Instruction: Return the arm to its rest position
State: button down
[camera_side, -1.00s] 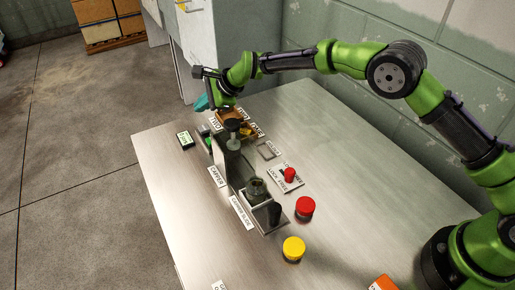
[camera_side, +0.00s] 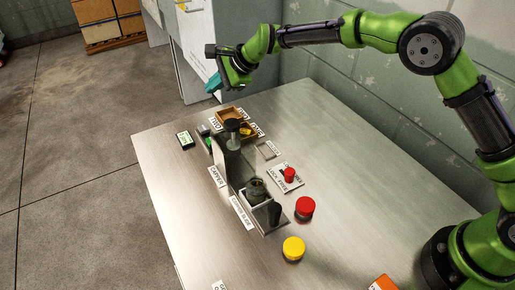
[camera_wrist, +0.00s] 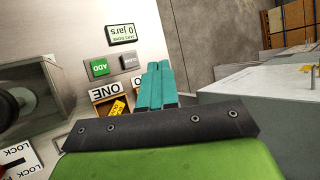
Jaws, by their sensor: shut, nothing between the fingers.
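My gripper (camera_side: 213,84) is in the air above the far end of the metal table, higher than everything on it. Its teal fingers also show in the wrist view (camera_wrist: 155,85), pressed side by side with nothing between them. My green arm reaches from the base at the right edge across the back of the table. A yellow piece (camera_wrist: 118,107) lies in the bin labelled ONE.
A red knob (camera_side: 305,207) and a yellow knob (camera_side: 293,248) stand at the front of the table. A small display (camera_side: 185,139) reads 0 jars in the wrist view. A grey cabinet (camera_side: 200,40) stands behind the table. The table's right side is clear.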

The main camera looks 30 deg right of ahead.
jog(key=s+d+r+n+h, duration=0.1)
jog(key=s+d+r+n, duration=0.3)
jog(key=s+d+r, duration=0.4)
jog(key=s+d+r+n+h, duration=0.1)
jog(key=s+d+r+n, duration=0.2)
jog(key=s+d+r, duration=0.6)
jog(key=s+d+f+n+h, duration=0.1)
jog(key=s+d+f+n, duration=0.1)
jog(key=s, duration=0.9)
jog(key=s+d+f+n, duration=0.3)
jog(key=s+f+n, duration=0.1)
jog(key=s, duration=0.7)
jog(key=shift+d+f+h, duration=0.15)
jog(key=shift+f+h, duration=0.25)
jog(key=shift+f, duration=0.1)
jog(key=shift+s, duration=0.1)
